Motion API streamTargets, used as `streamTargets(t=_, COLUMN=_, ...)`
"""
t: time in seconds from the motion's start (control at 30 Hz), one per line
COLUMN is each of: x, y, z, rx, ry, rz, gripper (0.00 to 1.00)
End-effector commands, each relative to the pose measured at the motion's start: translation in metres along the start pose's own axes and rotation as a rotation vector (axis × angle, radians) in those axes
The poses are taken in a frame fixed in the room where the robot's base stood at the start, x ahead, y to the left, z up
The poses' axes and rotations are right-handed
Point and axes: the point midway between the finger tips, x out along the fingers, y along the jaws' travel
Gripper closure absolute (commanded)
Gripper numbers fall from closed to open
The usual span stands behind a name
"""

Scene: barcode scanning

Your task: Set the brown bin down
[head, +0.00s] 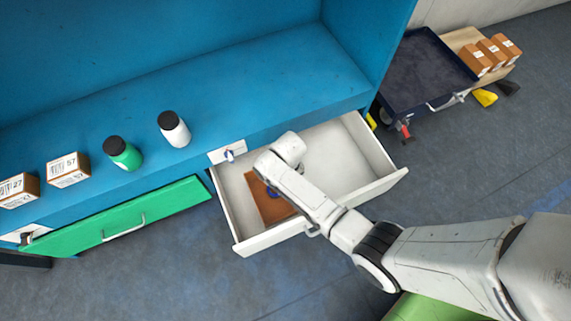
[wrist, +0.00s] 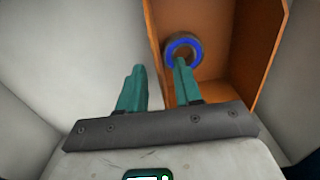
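The brown bin (head: 268,208) sits inside the open white drawer (head: 347,150), toward its left end. My arm covers part of it. In the wrist view the bin (wrist: 258,55) is at the right, with a grey and blue ring (wrist: 183,48) inside it. My gripper (wrist: 159,68) is low at the bin's left wall. Its two teal fingers stand apart, one outside the bin and one inside, with the wall between them. Gaps show beside the wall, so the gripper looks open. In the head view my gripper's fingers are hidden by my arm.
A blue shelf (head: 250,85) holds a white bottle (head: 174,130), a green bottle (head: 124,155) and two labelled boxes (head: 68,170). A green drawer front (head: 120,217) is left of the white drawer. A dark cart (head: 425,70) stands at the upper right. The drawer's right part is empty.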

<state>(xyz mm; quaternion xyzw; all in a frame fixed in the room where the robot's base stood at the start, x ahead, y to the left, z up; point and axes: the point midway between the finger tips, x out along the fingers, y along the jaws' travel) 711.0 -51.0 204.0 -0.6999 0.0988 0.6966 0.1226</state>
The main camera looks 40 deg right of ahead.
Motion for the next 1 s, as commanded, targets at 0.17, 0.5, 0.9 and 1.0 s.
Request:
streamTargets(t=0.17, x=-0.043, y=-0.001, z=-0.001, rx=-0.001, ry=0.002, rz=0.000, gripper=0.66)
streamTargets(t=0.5, x=-0.099, y=0.000, z=0.000, rx=0.000, ry=0.000, rz=0.000, gripper=0.66)
streamTargets(t=0.9, x=-0.112, y=0.001, z=0.003, rx=-0.005, ry=0.002, rz=0.000, gripper=0.66)
streamTargets(t=1.0, x=-0.120, y=0.006, z=0.017, rx=-0.029, ry=0.009, rz=-0.002, gripper=0.66)
